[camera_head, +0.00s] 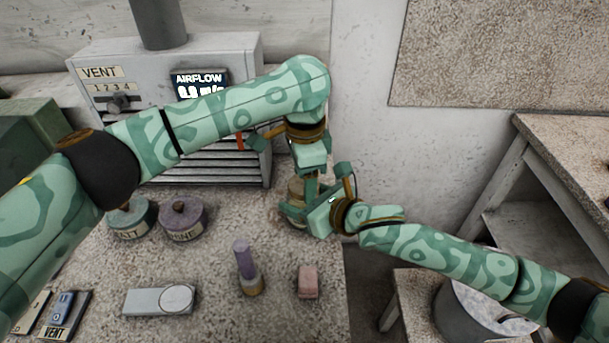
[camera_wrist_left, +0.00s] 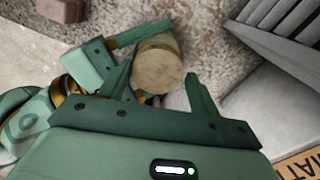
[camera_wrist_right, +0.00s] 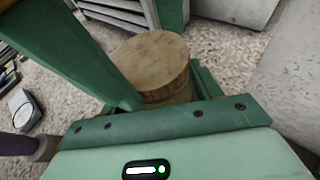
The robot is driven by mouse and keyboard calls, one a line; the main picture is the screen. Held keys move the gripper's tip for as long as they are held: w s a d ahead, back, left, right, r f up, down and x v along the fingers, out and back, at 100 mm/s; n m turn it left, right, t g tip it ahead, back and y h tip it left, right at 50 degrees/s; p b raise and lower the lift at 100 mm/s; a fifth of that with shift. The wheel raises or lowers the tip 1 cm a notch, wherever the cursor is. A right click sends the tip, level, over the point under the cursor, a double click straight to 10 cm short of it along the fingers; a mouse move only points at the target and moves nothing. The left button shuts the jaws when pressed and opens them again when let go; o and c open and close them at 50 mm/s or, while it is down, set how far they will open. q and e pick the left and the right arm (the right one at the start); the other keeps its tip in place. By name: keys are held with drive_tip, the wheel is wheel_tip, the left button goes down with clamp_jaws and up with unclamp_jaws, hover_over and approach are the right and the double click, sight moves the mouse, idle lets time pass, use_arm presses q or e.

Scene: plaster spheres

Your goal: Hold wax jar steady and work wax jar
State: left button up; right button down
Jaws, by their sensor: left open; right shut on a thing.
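The wax jar is a short tan cylinder with a flat, worn lid (camera_wrist_left: 158,66); it stands on the speckled bench near its right edge. In the head view the jar (camera_head: 296,188) is partly hidden by my grippers. My right gripper (camera_head: 305,212) comes in from the right, low, and is shut on the jar's side; the lid also shows close up in the right wrist view (camera_wrist_right: 150,62). My left gripper (camera_wrist_left: 157,88) points down over the jar, open, with the lid showing between and beyond its fingertips. I cannot tell whether its fingers touch the lid.
A grey vent box (camera_head: 232,55) with an airflow display stands behind. A green jar (camera_head: 133,217) and a purple jar (camera_head: 182,218) stand left. Right of the bench edge is a gap.

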use_arm(q)
drive_tip(key=r, duration=0.4)
drive_tip(key=shift+s+d+r, duration=0.15)
drive_tip(key=shift+d, duration=0.05)
drive_tip(key=shift+c, duration=0.5)
use_arm(e)
drive_tip(key=shift+d, duration=0.15)
use_arm(q)
drive_tip(key=shift+s+d, duration=0.1)
drive_tip(key=m, duration=0.1)
drive_tip(key=d+r+m, duration=0.1)
drive_tip(key=shift+s+d+r+m+h, duration=0.2)
drive_tip(key=shift+r+m+h, duration=0.1)
drive_tip(key=shift+h, duration=0.1)
drive_tip(key=m, duration=0.1)
drive_tip(key=r+m, duration=0.1)
drive_tip(key=m, duration=0.3)
drive_tip(key=shift+w+a+r, duration=0.15)
drive_tip(key=shift+a+r, duration=0.1)
drive_tip(key=shift+a, duration=0.05)
drive_tip(key=m, duration=0.1)
drive_tip(key=a+m, duration=0.1)
drive_tip(key=m, duration=0.1)
drive_tip(key=shift+w+r+y, duration=0.2)
drive_tip(key=shift+y, duration=0.1)
drive_tip(key=shift+a+f+m, duration=0.1)
drive_tip(key=shift+f+m, duration=0.15)
drive_tip(key=shift+m, duration=0.25)
wheel_tip(320, 180, down, 8)
drive_tip(key=shift+r, duration=0.2)
